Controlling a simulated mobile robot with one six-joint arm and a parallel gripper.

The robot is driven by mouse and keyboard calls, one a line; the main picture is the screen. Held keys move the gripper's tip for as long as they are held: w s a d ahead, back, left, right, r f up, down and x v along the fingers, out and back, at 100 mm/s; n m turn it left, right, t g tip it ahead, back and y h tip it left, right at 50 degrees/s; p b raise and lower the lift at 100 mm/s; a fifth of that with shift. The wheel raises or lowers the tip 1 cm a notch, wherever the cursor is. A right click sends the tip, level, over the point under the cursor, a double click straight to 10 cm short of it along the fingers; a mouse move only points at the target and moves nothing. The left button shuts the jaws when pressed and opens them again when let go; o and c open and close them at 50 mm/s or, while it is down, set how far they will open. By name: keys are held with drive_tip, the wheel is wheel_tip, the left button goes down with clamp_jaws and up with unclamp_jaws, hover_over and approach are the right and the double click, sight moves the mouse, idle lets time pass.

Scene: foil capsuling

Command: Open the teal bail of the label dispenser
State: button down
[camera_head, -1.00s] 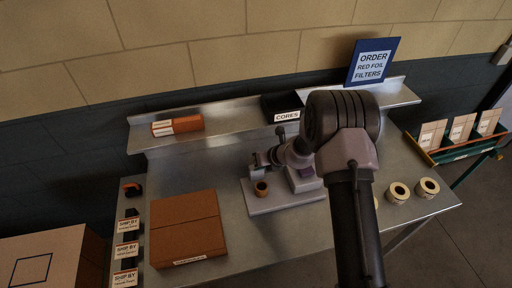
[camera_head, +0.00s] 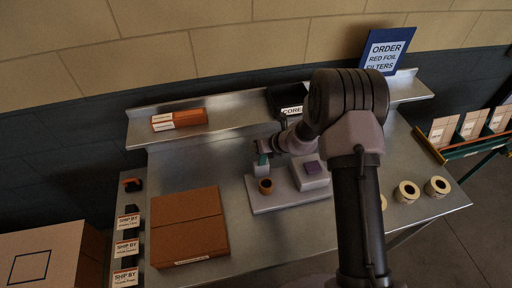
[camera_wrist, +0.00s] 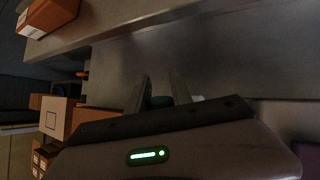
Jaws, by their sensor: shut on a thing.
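The label dispenser (camera_head: 290,201) is a pale grey base on the metal bench, with a raised block carrying a purple piece (camera_head: 312,167) and a brown ring-shaped roll (camera_head: 265,187) at its front left. The teal bail (camera_head: 263,159) shows as a small teal strip above a pale post at the left rear of the base. My gripper (camera_head: 264,150) is at the top of this strip. In the wrist view my gripper (camera_wrist: 158,92) has its two fingers on either side of a dark teal piece (camera_wrist: 161,101). The fingers hide much of the bail, so its exact angle is unclear.
A brown carton (camera_head: 188,228) lies left of the dispenser, and label rolls (camera_head: 408,192) stand to the right. Behind is a shelf (camera_head: 220,122) with an orange box (camera_head: 179,119) and a black bin (camera_head: 288,101). My arm covers the bench's middle right.

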drive_tip(key=shift+s+d+f, duration=0.2)
drive_tip(key=shift+f, duration=0.1)
idle(0.6)
drive_tip(key=c, duration=1.2)
unclamp_jaws()
drive_tip(key=shift+w, duration=0.1)
drive_tip(key=shift+c, duration=0.2)
drive_tip(key=shift+o, duration=0.3)
drive_tip(key=shift+w+d, duration=0.15)
drive_tip(key=shift+w, duration=0.1)
drive_tip(key=p+v, duration=0.2)
drive_tip(key=v, duration=1.5)
drive_tip(key=shift+r, duration=0.3)
drive_tip(key=shift+o, duration=0.2)
drive_tip(key=shift+s, duration=0.1)
